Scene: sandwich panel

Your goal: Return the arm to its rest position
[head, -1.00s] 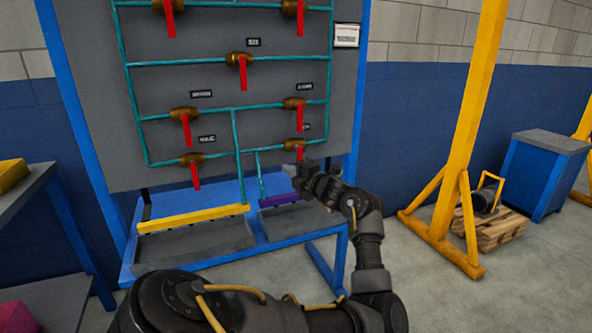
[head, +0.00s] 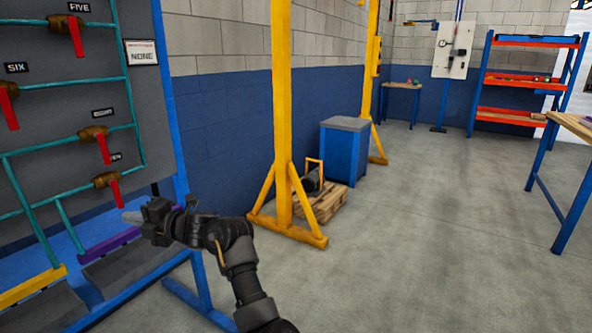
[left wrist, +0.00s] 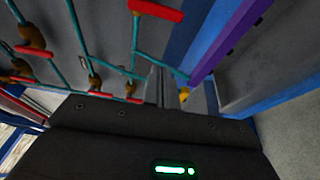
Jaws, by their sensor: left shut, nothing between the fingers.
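My left gripper (head: 130,216) is shut and empty in the head view. It is in front of the lower right of the grey valve panel (head: 35,120), near the valve with a red handle (head: 115,192) and above the purple-edged bin (head: 118,240). My arm reaches it from the bottom of the picture. In the left wrist view, the dark gripper body (left wrist: 160,135) fills the lower half, with the teal pipes and red handles beyond. My right gripper is not in view.
A yellow post frame (head: 283,110) stands right of the panel, with a wooden pallet (head: 325,203) and a blue cabinet (head: 345,150) behind it. A shelf rack (head: 525,85) and a table (head: 575,125) are farther right. The grey floor (head: 420,230) between is open.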

